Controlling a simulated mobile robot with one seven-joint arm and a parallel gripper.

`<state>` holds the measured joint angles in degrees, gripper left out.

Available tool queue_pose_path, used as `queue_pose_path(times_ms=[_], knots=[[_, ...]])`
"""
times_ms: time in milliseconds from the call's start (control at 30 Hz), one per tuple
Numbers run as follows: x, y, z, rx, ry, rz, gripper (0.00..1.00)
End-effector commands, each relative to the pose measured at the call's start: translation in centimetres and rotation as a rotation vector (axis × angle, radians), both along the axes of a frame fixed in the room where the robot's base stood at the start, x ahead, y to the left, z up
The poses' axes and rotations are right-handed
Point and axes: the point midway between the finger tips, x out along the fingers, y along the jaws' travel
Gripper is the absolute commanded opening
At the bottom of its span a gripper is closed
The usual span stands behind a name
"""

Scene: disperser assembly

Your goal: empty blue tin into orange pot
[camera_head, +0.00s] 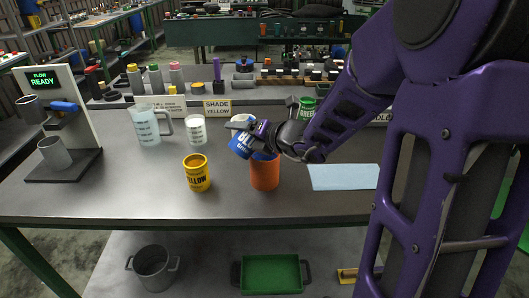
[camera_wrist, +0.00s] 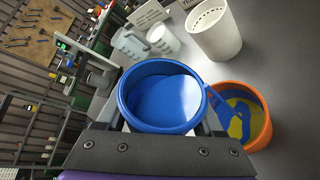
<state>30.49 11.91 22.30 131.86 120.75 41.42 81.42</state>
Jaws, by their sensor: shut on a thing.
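The blue tin (camera_head: 241,145) is held tilted by my gripper (camera_head: 255,137) above the orange pot (camera_head: 265,175). In the wrist view the blue tin (camera_wrist: 160,97) shows its open mouth with blue paint inside, and blue paint runs over its right rim. The orange pot (camera_wrist: 262,118) is below and to the right there, with blue and yellow paint inside. My gripper (camera_wrist: 160,130) is shut on the tin, its fingers on either side.
A yellow tin (camera_head: 197,173) stands left of the pot. A clear jug (camera_head: 148,128) and a white cup (camera_head: 196,131) stand behind it. A pale blue sheet (camera_head: 343,177) lies to the right. A flow stand (camera_head: 60,120) is at the left. The table front is clear.

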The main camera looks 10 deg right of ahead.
Motion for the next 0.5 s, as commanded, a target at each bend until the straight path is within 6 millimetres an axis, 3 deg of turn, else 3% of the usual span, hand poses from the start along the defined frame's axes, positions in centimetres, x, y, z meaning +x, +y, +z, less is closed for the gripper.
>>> queue_pose_path(times_ms=[500], knots=[[0.02,0.04,0.22,0.03,0.008,0.0,0.0]])
